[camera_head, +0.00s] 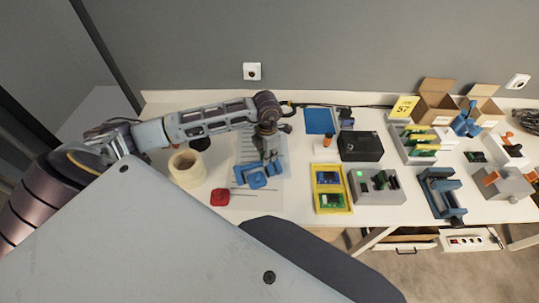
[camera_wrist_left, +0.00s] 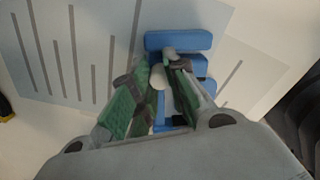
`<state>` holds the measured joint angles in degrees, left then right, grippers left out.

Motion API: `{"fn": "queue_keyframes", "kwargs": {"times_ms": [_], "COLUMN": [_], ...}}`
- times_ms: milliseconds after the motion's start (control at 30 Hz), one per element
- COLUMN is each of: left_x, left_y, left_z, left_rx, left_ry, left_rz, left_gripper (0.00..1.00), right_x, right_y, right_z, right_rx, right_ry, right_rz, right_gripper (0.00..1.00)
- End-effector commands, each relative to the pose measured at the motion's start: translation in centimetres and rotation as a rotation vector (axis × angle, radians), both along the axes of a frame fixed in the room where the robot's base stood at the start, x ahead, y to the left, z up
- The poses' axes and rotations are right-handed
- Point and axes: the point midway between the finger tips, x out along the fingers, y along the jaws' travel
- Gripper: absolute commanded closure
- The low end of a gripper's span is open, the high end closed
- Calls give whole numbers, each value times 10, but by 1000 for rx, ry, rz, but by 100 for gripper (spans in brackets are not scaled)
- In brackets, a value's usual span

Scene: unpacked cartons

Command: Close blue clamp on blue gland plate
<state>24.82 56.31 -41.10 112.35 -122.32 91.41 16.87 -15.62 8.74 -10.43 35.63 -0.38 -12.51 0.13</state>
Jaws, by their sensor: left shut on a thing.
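The blue clamp (camera_head: 257,178) sits on a pale lined sheet at the left part of the table. In the left wrist view its blue body (camera_wrist_left: 178,41) shows beyond and between the fingers. I cannot tell which blue part is the gland plate. My left gripper (camera_head: 268,158) reaches down onto the blue clamp from above. In the left wrist view the green-padded fingers (camera_wrist_left: 168,78) are shut on a part of the clamp, near a pale round piece. The fingers hide much of that part, so the clamp's exact lever position is unclear. My right gripper is not in view.
A tape roll (camera_head: 187,169) and a red object (camera_head: 220,197) lie left of the clamp. A yellow tray (camera_head: 330,190) and a grey box (camera_head: 378,186) stand to its right. A blue flat square (camera_head: 319,121) lies behind. Another blue fixture (camera_head: 440,190) stands farther right.

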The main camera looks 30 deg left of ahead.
Motion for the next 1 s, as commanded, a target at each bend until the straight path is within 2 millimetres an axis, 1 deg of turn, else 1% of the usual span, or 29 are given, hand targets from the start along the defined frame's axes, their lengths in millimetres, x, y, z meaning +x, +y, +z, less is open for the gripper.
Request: {"fn": "queue_keyframes", "kwargs": {"times_ms": [200, 400, 567, 600, 767, 1000], "left_x": [-9, -11, -11, -11, -11, -11], "left_y": [8, 8, 8, 8, 8, 8], "left_z": [0, 0, 0, 0, 0, 0], "left_rx": [1, 0, 0, 0, 0, 0], "left_ry": [1, 0, 0, 0, 0, 0], "left_rz": [-1, -1, -1, -1, -1, -1], "left_gripper": [100, 100, 100, 80, 60, 60], "right_x": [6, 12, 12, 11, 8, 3], "right_y": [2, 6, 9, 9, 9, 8], "right_z": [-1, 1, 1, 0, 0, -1], "right_rx": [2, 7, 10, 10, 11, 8], "right_ry": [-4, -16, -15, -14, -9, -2], "right_rz": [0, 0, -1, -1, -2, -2], "right_gripper": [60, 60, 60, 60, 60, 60]}}
